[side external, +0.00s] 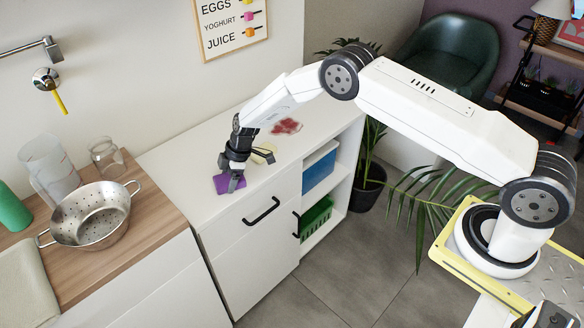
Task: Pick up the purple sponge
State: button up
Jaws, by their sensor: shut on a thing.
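The purple sponge (226,184) is at the near left part of the white cabinet top (187,180). My gripper (236,180) reaches down from above and is shut on the sponge. The fingers hide part of the sponge. I cannot tell whether the sponge rests on the surface or is held slightly above it.
A red stain-like patch (287,126) is farther back. A steel colander (92,215) stands on the wooden counter at left, with a clear jug (50,165) and a glass jar (106,156).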

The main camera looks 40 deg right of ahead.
jog(key=shift+r, duration=0.85)
jog(key=s+d+r, duration=0.2)
jog(key=s+r, duration=0.9)
jog(key=s, duration=0.2)
jog(key=shift+s+d, duration=0.25)
jog(key=shift+s, duration=0.15)
